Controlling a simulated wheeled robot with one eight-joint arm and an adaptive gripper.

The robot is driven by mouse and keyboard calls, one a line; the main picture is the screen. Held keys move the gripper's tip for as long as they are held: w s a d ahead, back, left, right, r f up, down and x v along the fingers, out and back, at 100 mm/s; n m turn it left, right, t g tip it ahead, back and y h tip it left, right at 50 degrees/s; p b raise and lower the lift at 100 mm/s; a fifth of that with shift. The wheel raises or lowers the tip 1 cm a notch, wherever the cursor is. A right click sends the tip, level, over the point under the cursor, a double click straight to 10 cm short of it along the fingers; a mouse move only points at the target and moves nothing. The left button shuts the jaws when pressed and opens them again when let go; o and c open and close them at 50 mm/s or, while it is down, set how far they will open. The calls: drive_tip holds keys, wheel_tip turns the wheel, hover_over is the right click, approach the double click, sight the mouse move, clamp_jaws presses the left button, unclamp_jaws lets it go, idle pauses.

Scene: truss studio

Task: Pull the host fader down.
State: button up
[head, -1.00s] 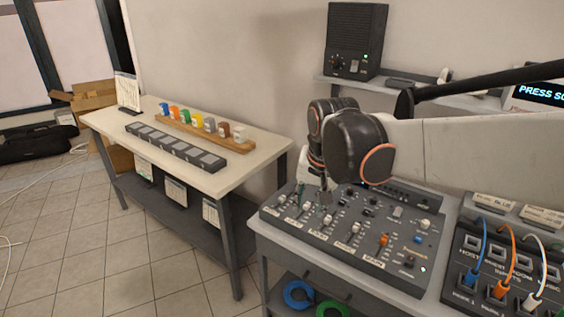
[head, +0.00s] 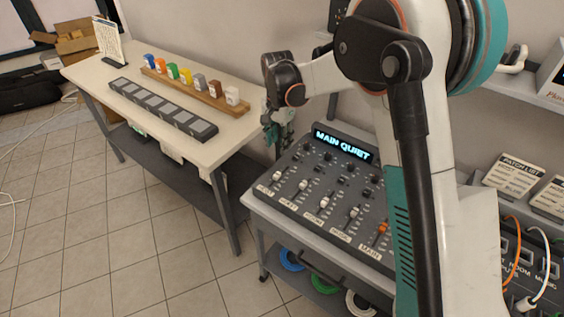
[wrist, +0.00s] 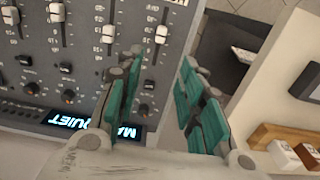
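The grey mixing console (head: 330,185) has a row of faders along its front in the head view. The host fader (head: 277,176) appears to be the leftmost, with a white cap; its label is hard to read. My gripper (head: 280,128) is beside the console's far left corner, above and apart from the faders. In the wrist view, the console (wrist: 35,60) appears upside down at the left. My gripper (wrist: 174,62) is open, its teal fingers apart with nothing between them.
The console display (head: 343,146) reads MAIN QUIET. A white table (head: 95,75) at the left bears colored blocks on a wooden rail (head: 190,88) and a dark strip of pads (head: 160,108). A patch panel (head: 530,270) with cables stands right. Open tiled floor lies at front left.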

sight(277, 176)
wheel_tip(277, 176, down, 14)
drive_tip(key=b, duration=0.3)
drive_tip(key=shift+s+r, duration=0.1)
drive_tip(key=shift+r, duration=0.15)
drive_tip(key=shift+c, duration=0.6)
clamp_jaws()
